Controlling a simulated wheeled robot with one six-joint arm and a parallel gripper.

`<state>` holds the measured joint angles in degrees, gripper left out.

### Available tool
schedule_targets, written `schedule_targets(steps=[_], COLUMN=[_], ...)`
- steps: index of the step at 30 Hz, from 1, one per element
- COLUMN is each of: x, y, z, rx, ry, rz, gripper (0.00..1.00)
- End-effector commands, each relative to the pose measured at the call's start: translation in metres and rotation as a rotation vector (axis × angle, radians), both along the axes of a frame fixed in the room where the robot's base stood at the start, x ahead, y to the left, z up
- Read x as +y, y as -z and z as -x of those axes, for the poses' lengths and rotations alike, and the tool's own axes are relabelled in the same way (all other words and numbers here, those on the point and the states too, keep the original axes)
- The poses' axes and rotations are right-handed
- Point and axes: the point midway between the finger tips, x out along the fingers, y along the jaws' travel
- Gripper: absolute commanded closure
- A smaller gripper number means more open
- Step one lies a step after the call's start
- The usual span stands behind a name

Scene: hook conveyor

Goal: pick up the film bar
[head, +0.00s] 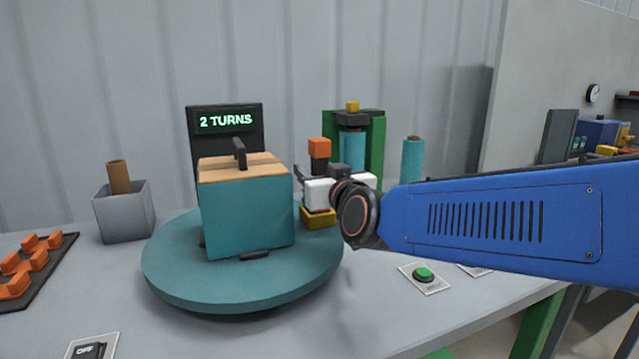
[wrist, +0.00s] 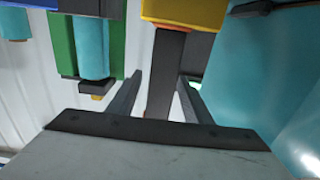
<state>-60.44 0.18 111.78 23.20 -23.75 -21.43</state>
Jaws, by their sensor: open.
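The film bar, which I take to be the upright dark post with an orange block (head: 319,148) on top and a yellow block (head: 318,218) at its foot, stands just right of the wrapped box. My gripper (head: 320,178) is at its middle and hides part of the post in the head view. In the wrist view, which looks upside down, the dark post (wrist: 168,65) runs down from the yellow block (wrist: 183,12) between the two fingers of my gripper (wrist: 160,78). The fingers are apart, with gaps showing beside the post.
The teal-wrapped box (head: 248,217) with a dark handle sits on a round turntable (head: 180,280), close to the bar. Behind stands a green frame (head: 376,145) with a teal film roll (head: 352,147). Another roll (head: 412,160) stands right. A green button (head: 423,274) lies in front.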

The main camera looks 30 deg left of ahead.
Motion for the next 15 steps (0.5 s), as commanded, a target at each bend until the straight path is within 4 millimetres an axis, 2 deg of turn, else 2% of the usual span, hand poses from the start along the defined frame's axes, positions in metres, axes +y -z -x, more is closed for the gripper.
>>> schedule_targets(steps=[5, 12, 13, 15], x=[0.0111, 0.0121, 0.0121, 0.0120], y=[0.0009, 0.0008, 0.0008, 0.0008], z=[-0.0092, -0.0100, -0.0100, -0.0100], rx=[0.001, 0.001, 0.001, 0.001], ry=[0.001, 0.000, 0.000, 0.000], rz=[0.001, 0.001, 0.001, 0.001], gripper=[0.55, 0.55, 0.57, 0.74])
